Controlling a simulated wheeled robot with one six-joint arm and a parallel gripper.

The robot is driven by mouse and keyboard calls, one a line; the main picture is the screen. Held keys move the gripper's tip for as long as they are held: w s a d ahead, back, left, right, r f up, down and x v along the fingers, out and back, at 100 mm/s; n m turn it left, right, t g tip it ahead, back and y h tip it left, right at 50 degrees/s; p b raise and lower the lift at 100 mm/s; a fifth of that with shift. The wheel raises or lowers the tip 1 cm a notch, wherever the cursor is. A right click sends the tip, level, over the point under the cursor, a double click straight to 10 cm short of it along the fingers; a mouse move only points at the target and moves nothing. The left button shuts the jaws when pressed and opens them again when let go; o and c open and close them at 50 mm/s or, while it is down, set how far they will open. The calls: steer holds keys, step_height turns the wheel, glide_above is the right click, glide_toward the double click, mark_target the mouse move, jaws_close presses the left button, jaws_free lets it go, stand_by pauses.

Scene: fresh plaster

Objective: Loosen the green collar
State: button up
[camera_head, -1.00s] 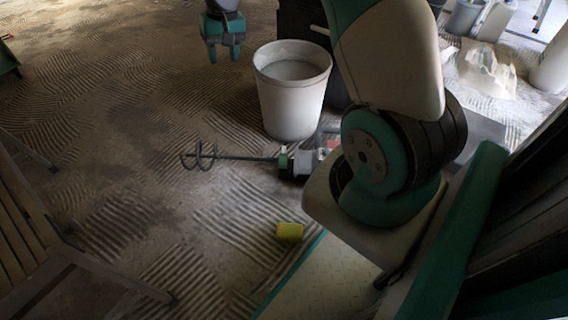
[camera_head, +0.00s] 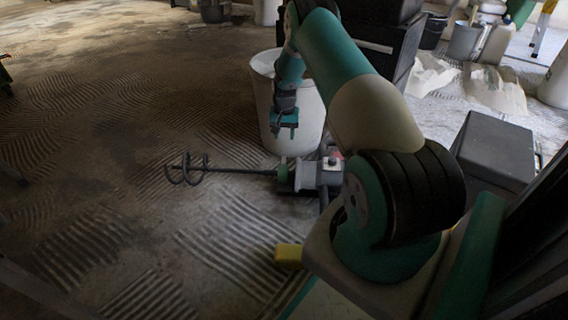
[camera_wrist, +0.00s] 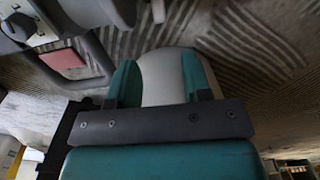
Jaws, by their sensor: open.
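The green collar (camera_head: 282,172) sits on the mixer (camera_head: 312,176), where the dark paddle shaft (camera_head: 236,169) meets the grey body. The mixer lies on its side on the floor, with its spiral paddle to the left. My gripper (camera_head: 285,132) hangs in front of the white bucket, up-picture from the collar and apart from it. Its jaws are open. In the wrist view my gripper (camera_wrist: 160,85) shows two green fingers spread apart. A pale rounded surface between them looks like the bucket. Part of the mixer (camera_wrist: 75,60) appears at upper left; I cannot make out the collar there.
The white bucket (camera_head: 262,95) stands just behind the mixer. A yellow sponge (camera_head: 288,254) lies in front, partly behind my arm. Dark cases (camera_head: 375,45) and a grey box (camera_head: 495,150) stand to the right. The ridged floor to the left is open.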

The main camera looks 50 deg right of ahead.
mark_target(284, 157)
step_height(284, 157, down, 11)
steer(key=b, duration=0.5)
steer(key=shift+f+b, duration=0.2)
steer(key=shift+b, duration=0.15)
steer(key=shift+r, duration=0.1)
jaws_close()
